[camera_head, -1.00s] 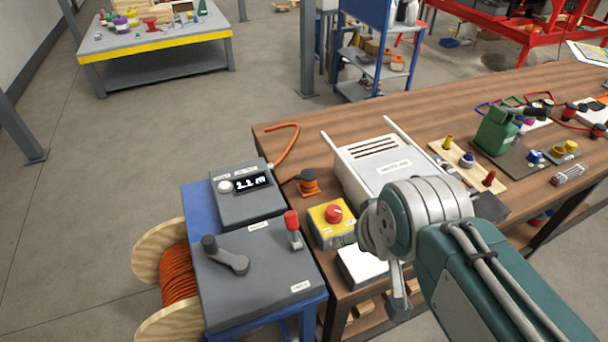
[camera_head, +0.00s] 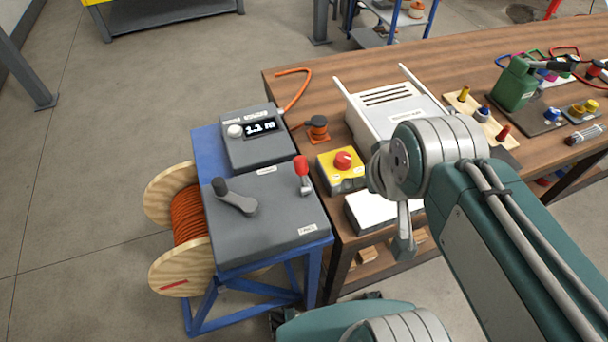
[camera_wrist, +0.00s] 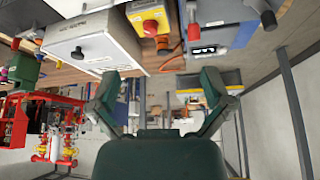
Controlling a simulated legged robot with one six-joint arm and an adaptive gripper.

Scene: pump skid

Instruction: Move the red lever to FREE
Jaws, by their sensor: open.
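The red lever (camera_head: 302,168) stands roughly upright on the right side of a grey box (camera_head: 265,222) on the blue stand. Small white labels lie on the box by its back edge and front right corner; their words are too small to read. My gripper (camera_wrist: 158,92) is open and empty in the wrist view, its two dark green fingers spread wide. In the head view my arm hangs over the workbench, right of the lever and apart from it. The gripper itself is mostly hidden there behind the wrist.
A black crank handle (camera_head: 235,197) is on the same box, left of the lever. A display unit (camera_head: 252,138) stands behind it. A yellow box with a red button (camera_head: 342,160) and a white box (camera_head: 382,212) lie between lever and arm. A cable reel (camera_head: 172,272) is at left.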

